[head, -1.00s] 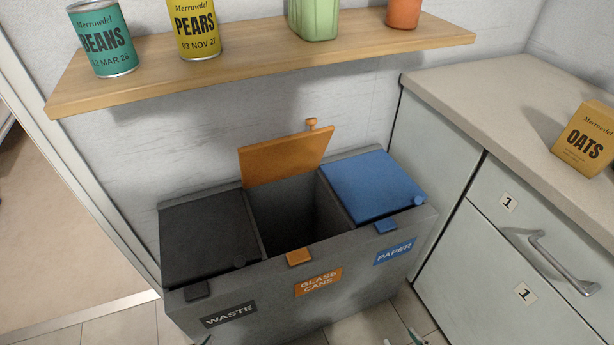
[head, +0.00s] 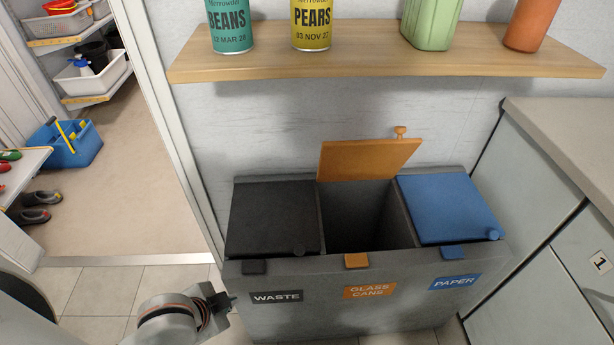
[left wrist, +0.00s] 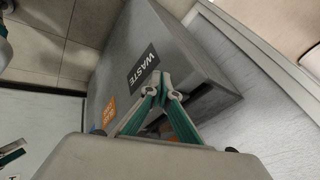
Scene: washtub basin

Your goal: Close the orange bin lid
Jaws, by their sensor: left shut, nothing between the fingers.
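The orange bin lid (head: 368,159) stands raised at the back of the middle compartment, with a small orange knob (head: 400,131) on its upper edge. The GLASS CANS compartment (head: 358,217) under it is open and dark inside. My left gripper (head: 228,300) is low at the left front of the bin in the head view, apart from the lid. In the left wrist view its teal fingers (left wrist: 161,79) are shut and empty, in front of the WASTE label (left wrist: 143,68). Part of what looks like my right gripper shows at that view's left edge; its jaws are unclear.
The black WASTE lid (head: 272,217) and blue PAPER lid (head: 447,207) are down on either side. A wooden shelf (head: 380,66) with cans and containers hangs above. A counter (head: 565,130) stands at right. A doorway and open floor (head: 160,200) lie at left.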

